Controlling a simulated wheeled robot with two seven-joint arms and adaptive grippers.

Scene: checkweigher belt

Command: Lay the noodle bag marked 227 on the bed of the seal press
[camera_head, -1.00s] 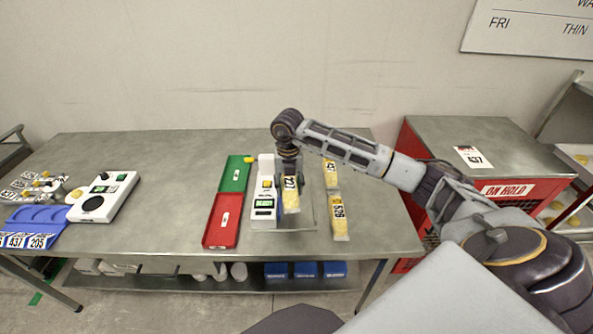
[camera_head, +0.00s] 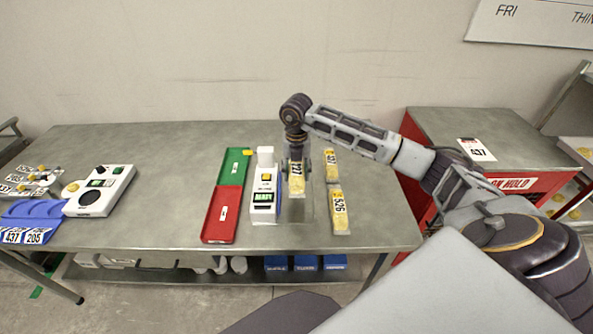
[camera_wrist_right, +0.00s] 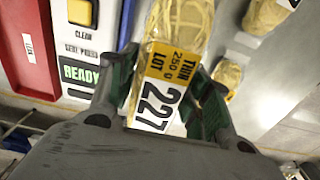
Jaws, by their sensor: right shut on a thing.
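The noodle bag marked 227 (camera_head: 296,187) is yellow with a black-and-white label. My right gripper (camera_head: 296,164) is shut on its label end; the wrist view shows the green finger pads (camera_wrist_right: 165,100) on both sides of the 227 label (camera_wrist_right: 158,104). The seal press (camera_head: 264,199) is a white unit with a yellow button and a green READY display, just left of the bag. Its bed (camera_head: 296,215) seems to be the grey plate beside it, partly under the bag. I cannot tell whether the bag touches it. My left gripper is out of view.
Two more noodle bags, one marked 526 (camera_head: 340,211) and one behind it (camera_head: 332,166), lie close right of the press. A green tray (camera_head: 234,167) and a red tray (camera_head: 221,215) lie left. A checkweigher (camera_head: 100,191) and blue rack (camera_head: 35,218) stand farther left. A red cabinet (camera_head: 510,150) is at right.

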